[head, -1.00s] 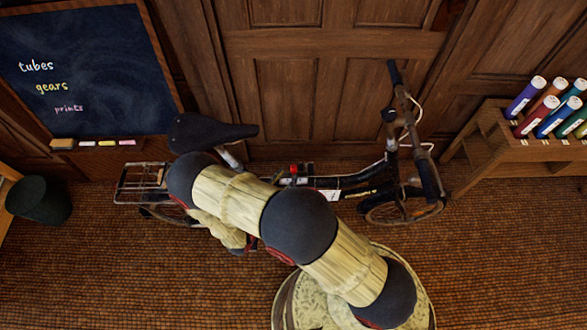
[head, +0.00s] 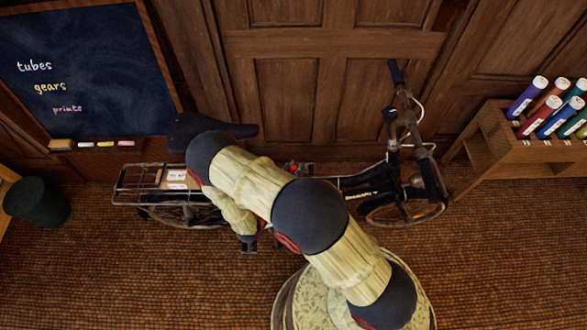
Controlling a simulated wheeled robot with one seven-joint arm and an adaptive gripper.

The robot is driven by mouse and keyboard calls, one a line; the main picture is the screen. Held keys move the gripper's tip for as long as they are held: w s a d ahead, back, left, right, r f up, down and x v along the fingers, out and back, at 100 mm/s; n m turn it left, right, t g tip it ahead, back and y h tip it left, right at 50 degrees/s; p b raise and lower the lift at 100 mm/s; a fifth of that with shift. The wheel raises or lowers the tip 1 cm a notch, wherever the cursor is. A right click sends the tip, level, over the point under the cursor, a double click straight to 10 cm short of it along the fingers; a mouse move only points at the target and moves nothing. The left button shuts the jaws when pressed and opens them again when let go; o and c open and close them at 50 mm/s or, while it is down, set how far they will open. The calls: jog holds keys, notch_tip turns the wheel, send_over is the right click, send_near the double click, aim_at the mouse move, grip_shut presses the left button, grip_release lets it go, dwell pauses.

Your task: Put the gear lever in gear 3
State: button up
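The bicycle stands in front of the wood-panelled wall, with its frame (head: 368,190) partly behind my arm. A small red part (head: 291,167) on the frame's top shows just above my arm; I cannot tell whether it belongs to the gear lever. The lever and its gear marks cannot be made out. My arm reaches up and left from the base, then bends down over the bicycle's middle.
A rear rack (head: 133,187) carries a brown box (head: 174,180) with white labels. The saddle (head: 185,128) and handlebar (head: 397,78) stick up. A chalkboard (head: 80,75) and bin (head: 37,202) are left; a wooden stand (head: 487,155) with several tubes is right. The front-left floor is clear.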

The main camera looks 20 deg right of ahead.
grip_shut()
dwell(0.6)
